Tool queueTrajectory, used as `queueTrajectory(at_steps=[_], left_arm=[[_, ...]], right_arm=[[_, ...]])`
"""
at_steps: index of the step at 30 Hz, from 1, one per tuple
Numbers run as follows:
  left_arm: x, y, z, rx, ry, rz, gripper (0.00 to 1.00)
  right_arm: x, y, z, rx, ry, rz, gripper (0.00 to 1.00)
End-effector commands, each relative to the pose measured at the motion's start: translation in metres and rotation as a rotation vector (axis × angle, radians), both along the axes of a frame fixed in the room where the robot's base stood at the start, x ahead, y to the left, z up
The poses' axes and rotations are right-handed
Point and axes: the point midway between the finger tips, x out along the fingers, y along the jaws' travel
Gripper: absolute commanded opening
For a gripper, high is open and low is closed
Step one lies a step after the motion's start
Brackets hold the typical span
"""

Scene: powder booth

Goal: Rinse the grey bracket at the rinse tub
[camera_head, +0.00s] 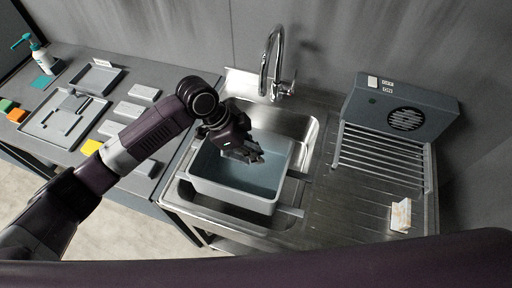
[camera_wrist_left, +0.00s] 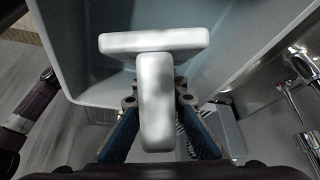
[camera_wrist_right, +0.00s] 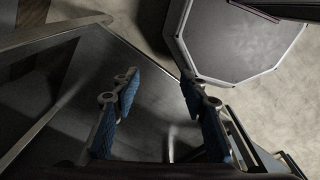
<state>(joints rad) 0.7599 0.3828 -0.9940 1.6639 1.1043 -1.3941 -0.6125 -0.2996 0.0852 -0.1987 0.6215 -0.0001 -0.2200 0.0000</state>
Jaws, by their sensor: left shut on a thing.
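My left gripper (camera_head: 250,154) reaches in from the left and is over the grey-blue rinse tub (camera_head: 235,202), which sits in the steel sink. In the left wrist view the left gripper (camera_wrist_left: 160,112) is shut on the pale grey bracket (camera_wrist_left: 156,85), with its flat plate out beyond the fingertips. The tub's wall (camera_wrist_left: 75,60) shows behind it. In the head view the bracket is hard to make out at the fingertips; I cannot tell if it touches water. My right gripper (camera_wrist_right: 160,82) is open and empty in the right wrist view; the head view does not show it.
A chrome tap (camera_head: 268,62) stands behind the tub. A ribbed drainboard (camera_head: 345,205) at right carries a rack, a grey fan unit (camera_head: 400,108) and a cream, brown-marked angled piece (camera_head: 400,215). The left bench holds a grey tray (camera_head: 45,128), several blocks and a pump bottle (camera_head: 38,55).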

Motion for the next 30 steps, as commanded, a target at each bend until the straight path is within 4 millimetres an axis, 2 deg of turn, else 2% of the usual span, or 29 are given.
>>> queueTrajectory(at_steps=[1,7,18,24,30], left_arm=[[0.0,0.0,-0.008,0.0,0.001,0.0,0.0],[0.0,0.0,-0.031,-0.001,0.001,0.0,0.0],[0.0,0.0,-0.068,-0.001,0.0,0.0,0.0],[0.0,0.0,-0.084,-0.001,0.0,0.0,0.0],[0.0,0.0,-0.092,-0.001,0.0,0.0,0.0]], right_arm=[[0.002,0.003,-0.006,0.004,-0.003,-0.001,0.4],[0.002,0.01,-0.023,0.012,-0.004,-0.004,0.4],[0.001,0.009,-0.059,0.011,-0.001,-0.002,0.4],[-0.001,0.004,-0.075,0.005,0.002,-0.001,0.4],[-0.002,0.002,-0.083,0.002,0.004,0.001,0.4]])
